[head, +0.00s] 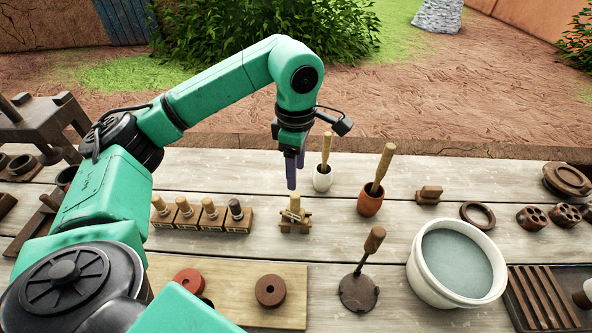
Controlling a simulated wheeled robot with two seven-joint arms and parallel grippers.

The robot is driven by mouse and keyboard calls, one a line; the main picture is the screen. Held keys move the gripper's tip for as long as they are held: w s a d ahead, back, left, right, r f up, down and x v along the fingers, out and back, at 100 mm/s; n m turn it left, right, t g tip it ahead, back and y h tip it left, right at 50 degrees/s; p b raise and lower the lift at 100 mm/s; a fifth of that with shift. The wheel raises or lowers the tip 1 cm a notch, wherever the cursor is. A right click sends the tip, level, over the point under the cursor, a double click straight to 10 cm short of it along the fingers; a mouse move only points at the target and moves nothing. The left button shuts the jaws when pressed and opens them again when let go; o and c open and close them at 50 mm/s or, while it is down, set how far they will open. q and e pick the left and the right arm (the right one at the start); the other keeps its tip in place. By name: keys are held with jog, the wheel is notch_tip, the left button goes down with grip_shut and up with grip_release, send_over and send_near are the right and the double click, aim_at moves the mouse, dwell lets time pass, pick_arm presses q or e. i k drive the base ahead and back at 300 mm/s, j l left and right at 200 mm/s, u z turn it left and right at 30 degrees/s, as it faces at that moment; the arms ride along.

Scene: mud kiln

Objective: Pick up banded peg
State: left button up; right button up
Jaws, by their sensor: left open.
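A light wooden peg (295,203) with what looks like a dark band stands in a small wooden holder (296,226) in the middle of the table. It is small in view, so the band is hard to make out. My left gripper (291,186) is open and points down just above this peg, with its purple fingers close to the peg's top. From this angle I cannot tell if the fingers reach around it. My right gripper is not in view.
Several pegs in wooden blocks (200,222) stand to the left. A white water bucket (421,282) is front right. A board (225,277) lies in front.

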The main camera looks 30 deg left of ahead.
aim_at(184, 206)
jog(key=k, duration=2)
